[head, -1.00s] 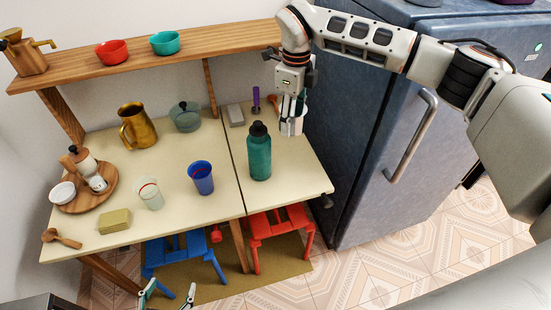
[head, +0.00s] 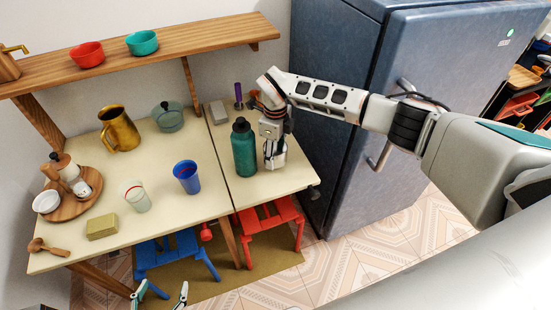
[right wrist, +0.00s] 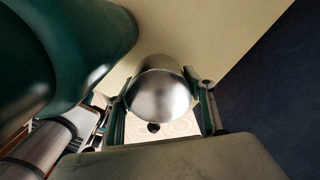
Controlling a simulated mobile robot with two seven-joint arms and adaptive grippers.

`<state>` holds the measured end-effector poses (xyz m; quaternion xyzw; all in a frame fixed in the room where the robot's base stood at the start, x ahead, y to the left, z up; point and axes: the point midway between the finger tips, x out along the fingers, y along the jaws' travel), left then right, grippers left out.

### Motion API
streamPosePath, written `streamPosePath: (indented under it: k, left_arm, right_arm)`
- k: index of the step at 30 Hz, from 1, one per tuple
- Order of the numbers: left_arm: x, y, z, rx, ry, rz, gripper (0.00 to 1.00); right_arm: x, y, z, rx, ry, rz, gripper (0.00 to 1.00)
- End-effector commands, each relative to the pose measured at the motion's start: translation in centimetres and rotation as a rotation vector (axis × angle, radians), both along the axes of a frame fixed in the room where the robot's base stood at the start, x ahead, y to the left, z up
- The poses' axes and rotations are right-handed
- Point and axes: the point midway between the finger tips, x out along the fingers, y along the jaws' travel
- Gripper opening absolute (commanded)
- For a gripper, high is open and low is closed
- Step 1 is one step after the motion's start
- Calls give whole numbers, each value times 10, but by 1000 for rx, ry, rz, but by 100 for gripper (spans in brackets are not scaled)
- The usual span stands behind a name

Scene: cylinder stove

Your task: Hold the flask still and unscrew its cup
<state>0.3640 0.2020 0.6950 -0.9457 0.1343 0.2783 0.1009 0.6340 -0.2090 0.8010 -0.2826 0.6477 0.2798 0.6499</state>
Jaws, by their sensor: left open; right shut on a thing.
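A silver, shiny cylindrical thing, which looks like the flask (right wrist: 160,95), stands between the two fingers of my right gripper (right wrist: 160,118) in the right wrist view. The right gripper is shut on it. In the head view my right gripper (head: 274,148) is low over the right part of the table, just right of a teal bottle with a black cap (head: 244,150). The held thing is mostly hidden there, and I cannot make out its cup. My left gripper (head: 161,293) shows only its fingertips at the bottom edge, apart, open and empty, in front of the table.
The teal bottle also looms close at the left in the right wrist view (right wrist: 60,50). A blue cup (head: 187,177), a pale cup (head: 135,195) and a gold pitcher (head: 119,128) stand on the table (head: 215,205). A fridge (head: 345,120) stands right of it.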

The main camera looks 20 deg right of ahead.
Motion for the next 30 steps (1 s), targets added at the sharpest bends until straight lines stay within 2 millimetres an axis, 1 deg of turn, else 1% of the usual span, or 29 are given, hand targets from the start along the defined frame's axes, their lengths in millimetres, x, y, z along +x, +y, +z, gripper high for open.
streamPosePath:
  k: [1,3,6,13,17,18,19,20,30]
  left_arm:
    - [0,0,0,0,0,0,67]
    - [0,0,0,0,0,0,67]
    - [0,0,0,0,0,0,67]
    - [0,0,0,0,0,0,67]
    - [0,0,-3,0,0,0,67]
    - [0,0,-3,0,0,0,67]
    - [0,0,-3,0,0,0,67]
    - [0,0,-2,0,0,0,67]
    - [0,0,-1,0,0,0,67]
  right_arm:
    - [-2,1,-10,1,5,-1,27]
    - [-1,0,-21,0,3,-2,27]
    - [-1,0,-29,1,2,-1,27]
    - [0,0,-29,0,0,0,27]
    - [0,0,-32,-1,0,0,27]
    - [0,0,-32,-1,0,0,58]
    - [0,0,-32,-1,1,0,66]
    - [0,0,-32,-1,1,0,70]
    - [0,0,-31,-1,1,0,70]
